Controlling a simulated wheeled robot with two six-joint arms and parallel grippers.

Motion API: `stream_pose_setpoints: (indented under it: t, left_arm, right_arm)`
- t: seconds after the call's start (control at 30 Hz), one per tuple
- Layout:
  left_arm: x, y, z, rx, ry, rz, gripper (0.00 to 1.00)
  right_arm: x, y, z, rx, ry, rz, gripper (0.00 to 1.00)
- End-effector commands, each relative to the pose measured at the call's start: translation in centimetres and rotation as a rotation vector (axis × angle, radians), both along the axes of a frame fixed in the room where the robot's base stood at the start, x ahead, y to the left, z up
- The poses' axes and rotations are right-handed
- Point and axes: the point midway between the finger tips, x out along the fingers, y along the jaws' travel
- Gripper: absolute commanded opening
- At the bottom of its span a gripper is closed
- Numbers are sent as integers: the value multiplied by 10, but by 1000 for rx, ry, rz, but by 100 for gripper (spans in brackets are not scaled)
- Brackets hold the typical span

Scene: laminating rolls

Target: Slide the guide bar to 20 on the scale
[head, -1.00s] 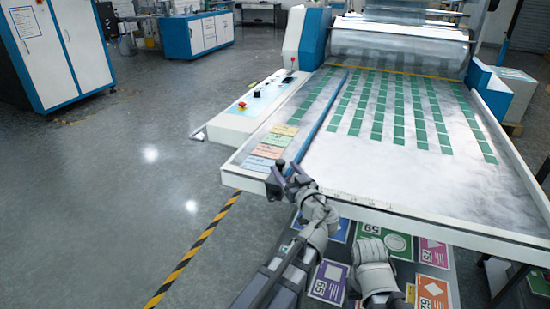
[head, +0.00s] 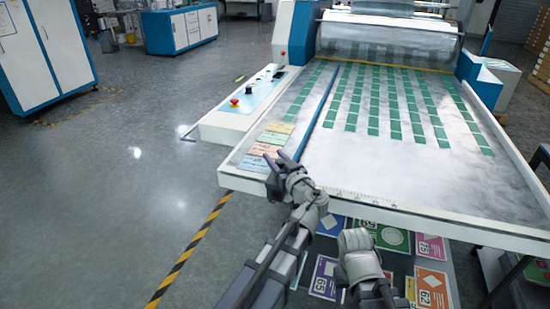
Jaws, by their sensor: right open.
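Coloured labels (head: 272,140) lie on the table left of the bar. A control panel (head: 250,100) with a red button runs along the left side. Rollers (head: 385,45) stand at the back. Numbered coloured cards (head: 430,285) lie below the front edge. Open floor is at left.

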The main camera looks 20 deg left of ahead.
Motion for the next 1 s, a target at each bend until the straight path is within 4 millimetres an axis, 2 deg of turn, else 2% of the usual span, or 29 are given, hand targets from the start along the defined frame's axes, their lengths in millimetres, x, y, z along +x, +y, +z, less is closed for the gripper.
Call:
stream_pose_setpoints:
  t: [0.07, 0.37, 1.0]
  left_arm:
    - [0, 0, 0, 0, 0, 0, 34]
    - [0, 0, 0, 0, 0, 0, 1]
    - [0, 0, 0, 0, 0, 0, 0]
  right_arm:
    - [0, 0, 0, 0, 0, 0, 50]
    - [0, 0, 0, 0, 0, 0, 50]
    - [0, 0, 0, 0, 0, 0, 50]
